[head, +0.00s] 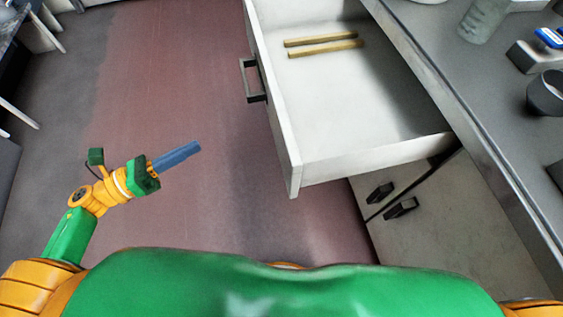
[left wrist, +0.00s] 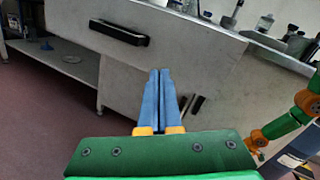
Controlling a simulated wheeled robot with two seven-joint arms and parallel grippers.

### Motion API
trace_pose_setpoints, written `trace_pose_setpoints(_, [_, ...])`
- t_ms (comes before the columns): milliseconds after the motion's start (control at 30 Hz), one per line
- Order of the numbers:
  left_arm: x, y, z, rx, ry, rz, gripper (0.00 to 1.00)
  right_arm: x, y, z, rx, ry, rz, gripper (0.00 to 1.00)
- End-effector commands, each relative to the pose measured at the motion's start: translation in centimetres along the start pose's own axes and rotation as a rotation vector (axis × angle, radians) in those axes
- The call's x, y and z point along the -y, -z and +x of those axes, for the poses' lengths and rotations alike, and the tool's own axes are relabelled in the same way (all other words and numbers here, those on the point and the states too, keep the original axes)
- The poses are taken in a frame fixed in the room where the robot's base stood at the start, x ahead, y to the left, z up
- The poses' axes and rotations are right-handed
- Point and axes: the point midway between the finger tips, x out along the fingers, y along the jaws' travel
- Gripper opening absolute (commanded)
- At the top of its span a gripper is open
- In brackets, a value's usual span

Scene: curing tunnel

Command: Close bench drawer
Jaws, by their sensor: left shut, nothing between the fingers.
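The bench drawer (head: 368,140) is pulled out from under the bench top, with its open inside facing up in the head view. Its dark handle (head: 253,80) is on the front panel, which faces left. The panel and handle (left wrist: 119,32) also show in the left wrist view, ahead of the fingers and to the upper left. My left gripper (head: 198,147) is shut and empty, left of the drawer front and apart from it. Its blue fingers (left wrist: 160,75) are together in the left wrist view. My right gripper is not in view.
Two wooden sticks (head: 325,46) lie in the drawer. The bench top (head: 455,75) holds a jar (head: 486,18), a dark cup (head: 546,94) and other items. Cabinet doors (head: 440,215) with dark handles are below. The reddish floor (head: 180,90) left of the drawer is clear.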

Motion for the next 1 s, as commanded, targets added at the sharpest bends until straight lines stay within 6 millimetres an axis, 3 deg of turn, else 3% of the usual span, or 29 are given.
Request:
trace_pose_setpoints(33, [0.9, 2.3, -0.1, -0.05, 0.109, 0.149, 0.0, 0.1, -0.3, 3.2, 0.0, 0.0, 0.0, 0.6])
trace_pose_setpoints(133, [3.6, 2.6, -0.4, -0.106, 0.261, 0.344, 0.0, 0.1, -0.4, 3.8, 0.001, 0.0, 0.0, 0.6])
trace_pose_setpoints(267, [4.8, 2.2, 0.4, -0.114, 0.301, 0.393, 0.0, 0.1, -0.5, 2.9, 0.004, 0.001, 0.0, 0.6])
trace_pose_setpoints(700, [7.2, 3.3, 9.2, -0.107, 0.296, 0.385, 0.0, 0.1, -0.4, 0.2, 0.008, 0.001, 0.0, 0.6])
trace_pose_setpoints(1000, [8.0, 4.2, 12.7, -0.111, 0.294, 0.382, 0.0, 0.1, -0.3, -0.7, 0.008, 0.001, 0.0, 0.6])
